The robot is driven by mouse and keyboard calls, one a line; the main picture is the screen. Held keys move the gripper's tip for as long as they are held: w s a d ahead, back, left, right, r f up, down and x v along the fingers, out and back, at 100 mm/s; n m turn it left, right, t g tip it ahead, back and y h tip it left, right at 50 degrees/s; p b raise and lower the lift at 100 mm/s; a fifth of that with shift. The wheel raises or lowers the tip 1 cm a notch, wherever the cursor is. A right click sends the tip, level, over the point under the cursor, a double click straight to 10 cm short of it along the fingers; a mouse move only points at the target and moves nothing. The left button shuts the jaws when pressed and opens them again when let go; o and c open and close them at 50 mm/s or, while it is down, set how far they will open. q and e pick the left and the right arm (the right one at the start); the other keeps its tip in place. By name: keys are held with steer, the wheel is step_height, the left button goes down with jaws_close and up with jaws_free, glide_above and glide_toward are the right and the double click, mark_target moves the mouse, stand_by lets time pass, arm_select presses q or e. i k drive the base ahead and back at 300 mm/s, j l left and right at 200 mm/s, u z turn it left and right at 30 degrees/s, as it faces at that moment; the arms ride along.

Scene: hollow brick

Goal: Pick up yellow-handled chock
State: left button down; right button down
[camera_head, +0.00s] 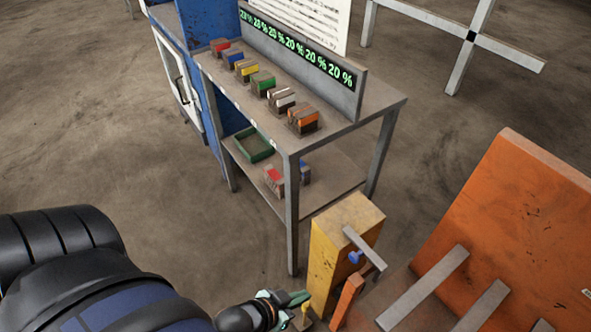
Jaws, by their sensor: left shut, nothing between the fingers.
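The yellow-handled chock (247,70) is a small brown block with a yellow top. It stands in a row of similar chocks on the upper shelf of a grey table (368,108), between the blue-topped chock (233,58) and the green-topped chock (263,83). My left gripper (304,297) is at the bottom centre, low in the picture and well apart from the chock. It is shut with nothing seen between its fingers. A small yellow-brown piece shows just below it, too cut off to identify. My right gripper is not in view.
Red (220,46), white (282,99) and orange-topped (303,119) chocks share the row. A percentage display (300,52) stands behind. The lower shelf holds a green tray (254,145). A yellow post (330,265) and an orange panel (520,220) stand close right of my left gripper.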

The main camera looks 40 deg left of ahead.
mark_target(299, 309)
steer(key=k+l+u, duration=0.2)
steer(key=k+u, duration=0.25)
steer(key=k, duration=0.15)
steer(key=k+u, duration=0.45)
steer(key=i+j+z, duration=0.25)
steer(key=j, duration=0.35)
steer(key=i+j+z, duration=0.15)
steer(key=i+j, duration=0.15)
steer(key=i+j+z, duration=0.1)
steer(key=j, duration=0.25)
steer(key=i+j+z, duration=0.15)
steer(key=j, duration=0.25)
steer(key=i+j+z, duration=0.15)
steer(key=j, duration=0.2)
